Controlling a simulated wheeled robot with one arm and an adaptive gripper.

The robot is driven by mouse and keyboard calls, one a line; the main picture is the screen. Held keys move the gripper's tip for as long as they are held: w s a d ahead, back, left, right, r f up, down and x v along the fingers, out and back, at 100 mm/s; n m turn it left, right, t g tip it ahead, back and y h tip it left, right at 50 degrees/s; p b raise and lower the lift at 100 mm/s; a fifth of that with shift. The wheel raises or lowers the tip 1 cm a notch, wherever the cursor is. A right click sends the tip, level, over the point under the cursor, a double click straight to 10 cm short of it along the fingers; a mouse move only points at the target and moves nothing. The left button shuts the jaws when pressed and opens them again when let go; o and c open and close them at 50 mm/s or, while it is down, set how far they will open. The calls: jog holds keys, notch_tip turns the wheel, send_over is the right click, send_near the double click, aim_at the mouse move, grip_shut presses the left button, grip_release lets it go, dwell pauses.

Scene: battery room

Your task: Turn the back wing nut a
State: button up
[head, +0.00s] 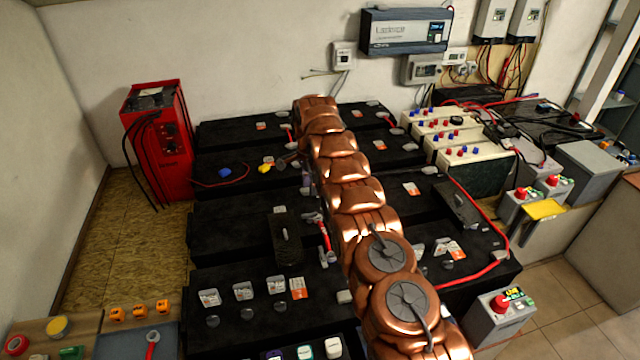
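A blue knob shaped like a wing nut (225,172) sits on top of a black battery (215,160) in the second row from the wall. A red cable runs beside it. A small yellow piece (265,168), possibly another wing nut, lies to its right on the same row. My copper arm reaches from the lower right over the batteries and bends down at the back. My gripper (285,160) seems to be just right of the yellow piece, mostly hidden by the arm. I cannot tell whether it touches that piece or how its fingers stand.
A red charger unit (158,140) with black cables stands at the left. Beige batteries (470,150) with red and blue caps stand at the right. A red cable (475,200) crosses the right batteries. An inverter (405,32) hangs on the back wall. Floor (140,245) is clear at left.

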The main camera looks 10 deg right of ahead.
jog(key=s+r+n+b, duration=0.3)
jog(key=s+r+n, duration=0.2)
jog(key=s+r, duration=0.6)
jog(key=shift+s+r+g+b, duration=0.3)
jog(key=shift+s+r, duration=0.1)
jog(key=shift+s, duration=0.85)
jog(key=s+r+n, duration=0.3)
jog(key=s+r, duration=0.1)
jog(key=s, duration=0.7)
jog(key=s+r+n, duration=0.2)
jog(key=s+r, duration=0.1)
jog(key=s, duration=0.8)
jog(key=s+f+n, duration=0.2)
jog(key=s, duration=0.9)
jog(key=s+f+n+g, duration=0.1)
jog(key=s+f+n, duration=0.1)
jog(key=s, duration=1)
jog(key=shift+s+n, duration=0.25)
jog(key=shift+n, duration=0.15)
jog(key=shift+o, duration=0.4)
